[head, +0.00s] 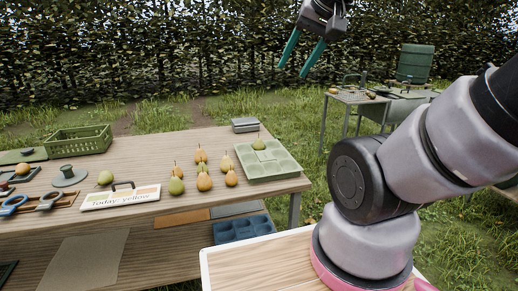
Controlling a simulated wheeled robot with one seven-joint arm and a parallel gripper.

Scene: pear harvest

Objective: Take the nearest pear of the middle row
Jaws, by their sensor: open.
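Several pears stand on the wooden table in rows running away from me. The nearest pear of the middle row (204,182) is yellow-orange and upright, with a greener pear (202,168) partly hidden behind it. A greener pear (177,186) is on its left and a yellow-orange pear (231,178) on its right. My gripper (293,70) has two teal fingers, spread apart and empty. It hangs high at the top of the picture, up and to the right of the pears, touching nothing.
A pale green tray (284,167) with one pear (259,145) lies right of the rows. A sign reading "Today: yellow" (120,198) lies left, near a loose green pear (105,177). A green crate (79,141) stands at the back left. A blue tray (244,229) sits lower down.

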